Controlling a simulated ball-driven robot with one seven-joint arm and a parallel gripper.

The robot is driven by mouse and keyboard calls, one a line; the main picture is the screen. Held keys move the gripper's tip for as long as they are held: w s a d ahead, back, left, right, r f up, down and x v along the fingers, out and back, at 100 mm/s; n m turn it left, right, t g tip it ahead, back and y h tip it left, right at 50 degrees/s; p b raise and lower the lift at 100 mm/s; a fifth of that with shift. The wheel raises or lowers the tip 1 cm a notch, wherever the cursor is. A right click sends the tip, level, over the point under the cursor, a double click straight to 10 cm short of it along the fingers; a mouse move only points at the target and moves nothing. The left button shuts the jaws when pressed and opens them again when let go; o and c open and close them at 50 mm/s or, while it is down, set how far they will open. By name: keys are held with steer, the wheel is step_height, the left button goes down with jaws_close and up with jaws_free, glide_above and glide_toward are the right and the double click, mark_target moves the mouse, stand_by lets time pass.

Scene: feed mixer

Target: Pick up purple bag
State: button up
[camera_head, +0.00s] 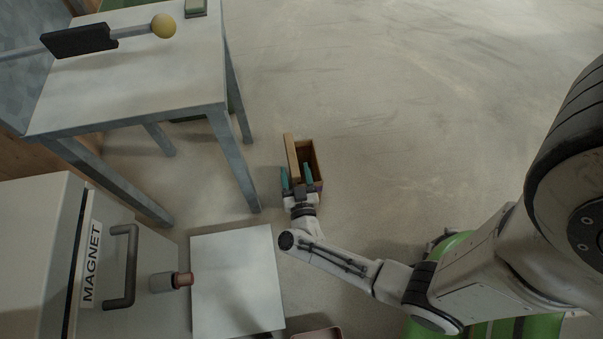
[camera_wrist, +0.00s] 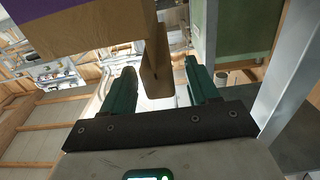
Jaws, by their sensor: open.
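The purple bag (camera_head: 316,162) is a brown, open-topped, box-like container on the floor near the middle of the head view, with a bit of purple low on its side. In the wrist view a brown block with a purple patch (camera_wrist: 98,28) fills the upper left. My gripper (camera_head: 296,173) is at the bag's near end with its teal fingers open. One finger is left of the bag's light left wall and the other appears to be over the opening. In the wrist view a thin brown edge (camera_wrist: 157,65) stands between the fingertips; contact cannot be told.
A grey metal-legged table (camera_head: 150,75) stands at the upper left. A white cabinet marked MAGNET (camera_head: 95,255) is at the lower left, beside a low white board (camera_head: 236,280). The floor right of the bag is clear.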

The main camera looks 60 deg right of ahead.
steer(key=shift+x, duration=1.3)
steer(key=shift+c, duration=0.3)
jaws_close()
